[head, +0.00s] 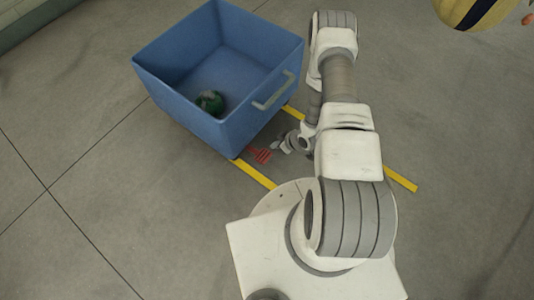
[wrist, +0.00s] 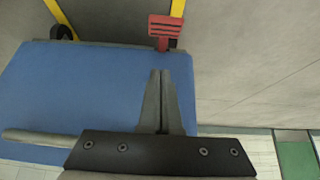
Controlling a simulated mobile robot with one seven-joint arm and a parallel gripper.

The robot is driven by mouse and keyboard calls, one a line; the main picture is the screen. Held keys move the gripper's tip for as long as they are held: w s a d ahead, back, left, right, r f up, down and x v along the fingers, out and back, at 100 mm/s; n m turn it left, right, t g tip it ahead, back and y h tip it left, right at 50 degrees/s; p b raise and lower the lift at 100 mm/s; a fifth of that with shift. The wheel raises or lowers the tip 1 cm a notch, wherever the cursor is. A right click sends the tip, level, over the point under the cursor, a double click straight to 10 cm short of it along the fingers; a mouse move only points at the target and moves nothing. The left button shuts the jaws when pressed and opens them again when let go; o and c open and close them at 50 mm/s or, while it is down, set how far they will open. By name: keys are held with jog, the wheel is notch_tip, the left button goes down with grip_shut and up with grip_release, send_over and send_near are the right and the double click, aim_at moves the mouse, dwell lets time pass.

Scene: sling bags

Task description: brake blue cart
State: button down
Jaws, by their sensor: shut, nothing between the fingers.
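The blue cart (head: 180,105) stands on the floor at the upper left of the head view, open at the top, with a grey handle (head: 272,91) on its near right side. A red ribbed pedal (head: 262,155) sticks out low at its base. In the wrist view the blue side (wrist: 75,90) fills the left, and the red pedal (wrist: 165,28) shows at the top. My gripper (head: 284,147) is low beside the cart, just right of the pedal in the head view. Its fingers (wrist: 160,72) are shut and empty, pointing at the pedal with a visible gap in the wrist view.
A green ball (head: 210,101) lies inside the cart. Yellow floor tape (head: 402,179) runs around and under the cart. A dark wheel (wrist: 63,32) shows under the cart. A yellow, dark-striped object (head: 475,10) is at the top right. Floor at the right is clear.

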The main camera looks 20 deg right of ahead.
jog(key=shift+s+a+f, duration=0.1)
jog(key=shift+s+f, duration=0.05)
jog(key=b, duration=0.5)
send_over(263, 154)
jog(key=s, duration=0.1)
jog(key=f, duration=0.8)
jog(key=shift+d+f, duration=0.25)
jog(key=shift+f, duration=0.1)
jog(key=shift+s+d+f+b, duration=0.1)
jog(key=shift+s+f+b, duration=0.1)
jog(key=shift+f, duration=0.4)
jog(key=shift+s+d+f+b, duration=0.1)
jog(key=shift+f+b, duration=0.1)
jog(key=shift+f, duration=1)
jog(key=shift+s+d+f, duration=0.1)
jog(key=shift+d, duration=0.1)
